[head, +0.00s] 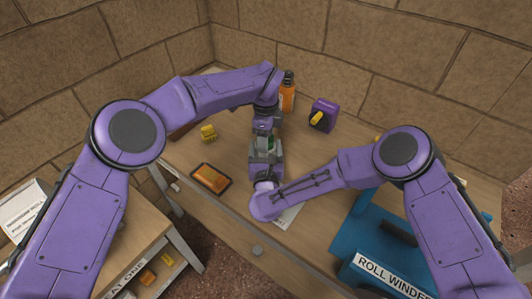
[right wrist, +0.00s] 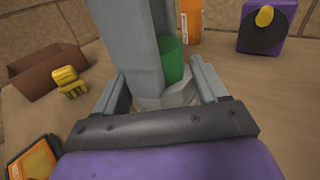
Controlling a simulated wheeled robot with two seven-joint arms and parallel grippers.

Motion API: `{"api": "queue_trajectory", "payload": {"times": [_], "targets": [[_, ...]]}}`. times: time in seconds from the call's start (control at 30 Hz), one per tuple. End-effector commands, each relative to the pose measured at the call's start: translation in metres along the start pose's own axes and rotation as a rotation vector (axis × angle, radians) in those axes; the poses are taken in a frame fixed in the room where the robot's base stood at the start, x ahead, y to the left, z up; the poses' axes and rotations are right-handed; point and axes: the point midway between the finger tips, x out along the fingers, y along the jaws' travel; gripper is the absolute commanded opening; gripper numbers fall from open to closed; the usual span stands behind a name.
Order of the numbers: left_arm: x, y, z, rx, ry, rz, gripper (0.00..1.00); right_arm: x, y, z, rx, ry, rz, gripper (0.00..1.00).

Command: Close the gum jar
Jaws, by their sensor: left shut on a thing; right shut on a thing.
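The gum jar (right wrist: 182,95) stands between the fingers of my right gripper (right wrist: 162,88), which is shut on its pale lower body. A green cylinder (right wrist: 173,60), which looks like the lid, is directly above the jar; a bit of the green also shows in the head view (head: 271,143). My left gripper (head: 266,155) comes down from above and is shut on the green part, covering much of it. Whether lid and jar touch is hard to tell, as the left gripper hides the join.
An orange bottle (head: 287,95) and a purple box with a yellow knob (head: 323,115) stand behind. A yellow item (head: 208,132) and a dark tray with an orange block (head: 211,179) lie left. A blue roll winder (head: 365,245) fills the front right. White paper (head: 286,215) lies near the front edge.

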Motion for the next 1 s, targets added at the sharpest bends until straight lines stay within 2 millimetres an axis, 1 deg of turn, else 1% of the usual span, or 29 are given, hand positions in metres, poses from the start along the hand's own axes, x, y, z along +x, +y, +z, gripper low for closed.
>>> {"api": "queue_trajectory", "payload": {"times": [0.2,0.3,0.47,0.5,0.57,0.6,0.83,1.0], "targets": [[0.000,0.000,0.000,0.249,0.003,0.000,0.20,0.000,0.000,0.000,0.000,0.000,0.000,0.00],[0.000,0.000,0.000,0.282,0.002,0.000,0.20,0.000,0.000,0.000,0.000,0.000,0.000,0.00],[0.000,0.001,-0.001,0.279,0.002,0.001,0.20,0.000,0.000,0.000,0.000,0.000,0.000,0.00],[0.000,0.001,-0.001,0.279,0.002,0.001,0.60,0.000,0.000,0.000,0.000,0.000,0.000,0.00],[0.000,0.001,-0.001,0.279,0.002,0.001,0.79,0.000,0.000,0.000,0.000,0.000,0.000,0.00],[0.000,0.001,-0.001,0.278,0.002,0.001,0.82,0.000,0.000,0.000,0.000,0.000,0.000,0.00],[-0.003,0.000,0.001,0.276,0.000,0.000,0.82,0.001,-0.001,0.000,0.000,0.000,-0.003,0.00],[-0.026,0.000,0.001,0.276,-0.001,-0.002,0.82,0.001,-0.001,0.000,-0.001,0.000,-0.003,0.00]]}}
